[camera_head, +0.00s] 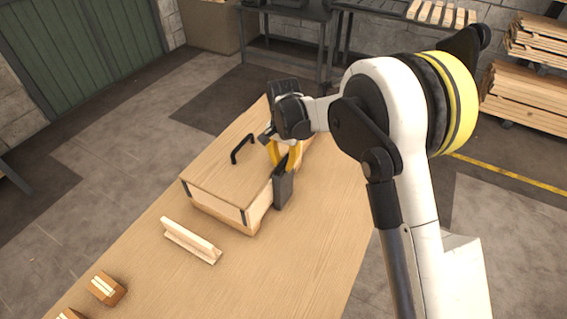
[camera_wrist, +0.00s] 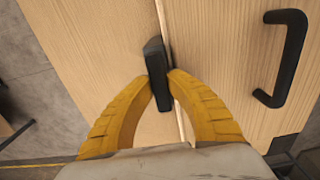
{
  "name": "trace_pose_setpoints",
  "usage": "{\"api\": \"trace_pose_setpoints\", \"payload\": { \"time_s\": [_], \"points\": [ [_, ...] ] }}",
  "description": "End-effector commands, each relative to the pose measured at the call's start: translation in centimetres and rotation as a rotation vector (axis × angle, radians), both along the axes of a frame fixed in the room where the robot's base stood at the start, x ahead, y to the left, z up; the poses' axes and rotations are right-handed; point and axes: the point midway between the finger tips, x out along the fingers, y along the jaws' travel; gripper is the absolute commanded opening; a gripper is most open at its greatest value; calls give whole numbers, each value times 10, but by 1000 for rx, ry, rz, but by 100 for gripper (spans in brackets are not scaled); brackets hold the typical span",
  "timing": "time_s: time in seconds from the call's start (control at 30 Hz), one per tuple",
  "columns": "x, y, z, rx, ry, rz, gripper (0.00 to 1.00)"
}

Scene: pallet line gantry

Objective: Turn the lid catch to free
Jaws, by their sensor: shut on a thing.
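A wooden box (camera_head: 218,207) with dark corner strips sits on the wooden table. Its lid (camera_head: 213,178) lies flat and carries a black bar handle (camera_head: 242,149), which also shows at the upper right of the wrist view (camera_wrist: 291,55). My gripper (camera_head: 283,155), with yellow fingers, is over the box's right edge. In the wrist view my gripper (camera_wrist: 158,88) is shut on the black lid catch (camera_wrist: 154,58), one finger on each side. The catch lies roughly along the lid seam, slightly tilted. The head view hides the catch behind my fingers.
A dark plate (camera_head: 284,188) is on the box's right side. A pale wooden rail (camera_head: 191,240) lies in front of the box, and small wooden blocks (camera_head: 106,288) lie at the near left. The table (camera_head: 290,270) is bare at the right front.

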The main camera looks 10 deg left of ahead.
Motion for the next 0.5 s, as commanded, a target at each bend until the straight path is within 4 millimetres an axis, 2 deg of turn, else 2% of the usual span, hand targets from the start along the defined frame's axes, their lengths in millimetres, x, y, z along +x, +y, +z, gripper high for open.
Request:
{"api": "trace_pose_setpoints", "payload": {
  "time_s": [0.2,0.23,0.3,0.5],
  "points": [
    [0,0,-1,-1,1,0,0],
    [0,0,-1,-1,1,0,21],
    [0,0,0,-1,1,0,41],
    [0,0,0,0,0,1,41]
  ]
}}
